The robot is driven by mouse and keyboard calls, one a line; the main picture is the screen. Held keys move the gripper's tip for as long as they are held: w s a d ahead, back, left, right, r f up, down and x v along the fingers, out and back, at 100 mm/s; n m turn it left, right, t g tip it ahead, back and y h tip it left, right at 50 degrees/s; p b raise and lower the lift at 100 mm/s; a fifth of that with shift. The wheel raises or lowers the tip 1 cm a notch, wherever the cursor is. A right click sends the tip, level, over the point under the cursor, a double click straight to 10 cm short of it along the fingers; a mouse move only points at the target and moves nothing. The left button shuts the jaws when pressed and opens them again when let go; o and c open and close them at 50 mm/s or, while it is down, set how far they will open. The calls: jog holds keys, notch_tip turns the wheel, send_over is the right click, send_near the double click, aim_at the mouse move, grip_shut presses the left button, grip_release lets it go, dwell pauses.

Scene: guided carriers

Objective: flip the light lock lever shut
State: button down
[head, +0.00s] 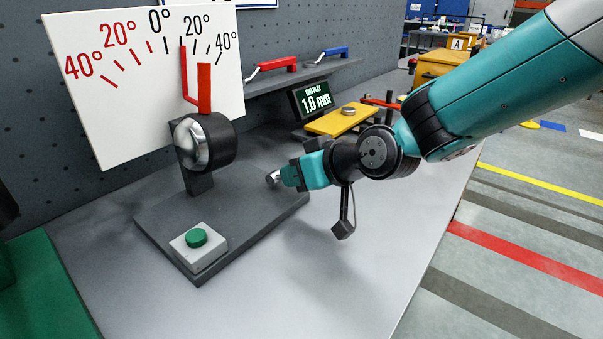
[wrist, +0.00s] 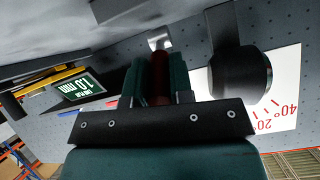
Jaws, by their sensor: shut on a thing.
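My gripper (head: 289,177) is low over the right end of a dark grey base plate (head: 240,215). In the wrist view my gripper (wrist: 160,78) has its two green fingers closed on a dark red handle (wrist: 160,72). A silver metal piece (wrist: 160,40) shows beyond the fingertips, and its end (head: 271,177) also shows in the head view. Most of the handle is hidden by the fingers. I cannot tell whether this is the light lock lever. On the shelf are a red-handled lever (head: 277,64) and a blue-handled lever (head: 334,51) with silver shanks.
A black and silver hub (head: 205,142) with a red pointer (head: 204,90) stands before a white angle scale (head: 120,120). A green button (head: 196,238) is at the front. A display (head: 313,98) reads 1.0 mm. The bench front is clear.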

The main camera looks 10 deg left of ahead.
jog(key=c, duration=1)
grip_release()
jog(key=shift+s, duration=0.1)
jog(key=v, duration=1.7)
jog(key=shift+s+d+r, duration=0.1)
jog(key=shift+s+r, duration=0.05)
jog(key=s+d+f+m+g+h, duration=0.1)
jog(key=s+d+f+g+h, duration=0.2)
jog(key=s+d, duration=0.35)
jog(key=s+d+f+m+g+h, duration=0.2)
jog(key=s+d+f+g+h, duration=0.1)
jog(key=s, duration=0.7)
notch_tip(320, 180, up, 13)
jog(key=p, duration=1.2)
jog(key=shift+w+f, duration=0.1)
